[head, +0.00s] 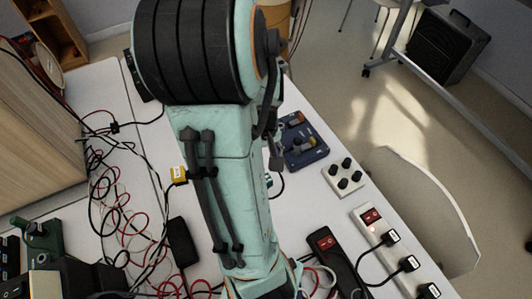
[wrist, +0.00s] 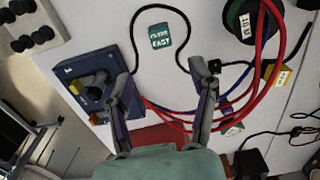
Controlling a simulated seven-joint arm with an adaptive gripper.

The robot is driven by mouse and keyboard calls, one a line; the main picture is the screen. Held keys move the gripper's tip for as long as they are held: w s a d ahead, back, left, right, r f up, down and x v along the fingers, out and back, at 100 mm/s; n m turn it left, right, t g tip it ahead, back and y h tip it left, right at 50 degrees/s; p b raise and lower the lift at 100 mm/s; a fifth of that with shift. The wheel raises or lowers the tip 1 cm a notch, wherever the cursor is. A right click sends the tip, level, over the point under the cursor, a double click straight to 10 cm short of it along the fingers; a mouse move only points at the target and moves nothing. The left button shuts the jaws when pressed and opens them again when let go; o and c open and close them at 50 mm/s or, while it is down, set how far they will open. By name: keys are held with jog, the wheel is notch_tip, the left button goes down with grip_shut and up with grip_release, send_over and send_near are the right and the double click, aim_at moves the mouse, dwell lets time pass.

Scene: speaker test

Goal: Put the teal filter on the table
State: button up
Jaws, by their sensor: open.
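The left finger is close to a blue device with knobs (wrist: 72,72).
Red and blue cables (wrist: 245,98) run by the right finger. A dark spool (wrist: 233,17) and a yellow labelled block (wrist: 268,70) are at the right. A white knob box (head: 343,178) and power strip (head: 372,230) stand near the table's right edge. Tangled cables (head: 110,200) cover the left.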

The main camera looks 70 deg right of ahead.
jog(key=shift+r, duration=0.5)
jog(key=w+a+r+n+t+y, duration=0.1)
jog(key=w+a+r+n, duration=0.25)
jog(key=w+a, duration=0.55)
jog(key=s+a+r+n, duration=0.1)
jog(key=a+r+n, duration=0.2)
jog(key=a, duration=0.6)
jog(key=s+a+r+n+g, duration=0.1)
jog(key=s+a+r+n, duration=0.1)
jog(key=a, duration=0.7)
jog(key=shift+s+r+n, duration=0.3)
jog(key=shift+r+n, duration=0.55)
jog(key=shift+a, duration=0.1)
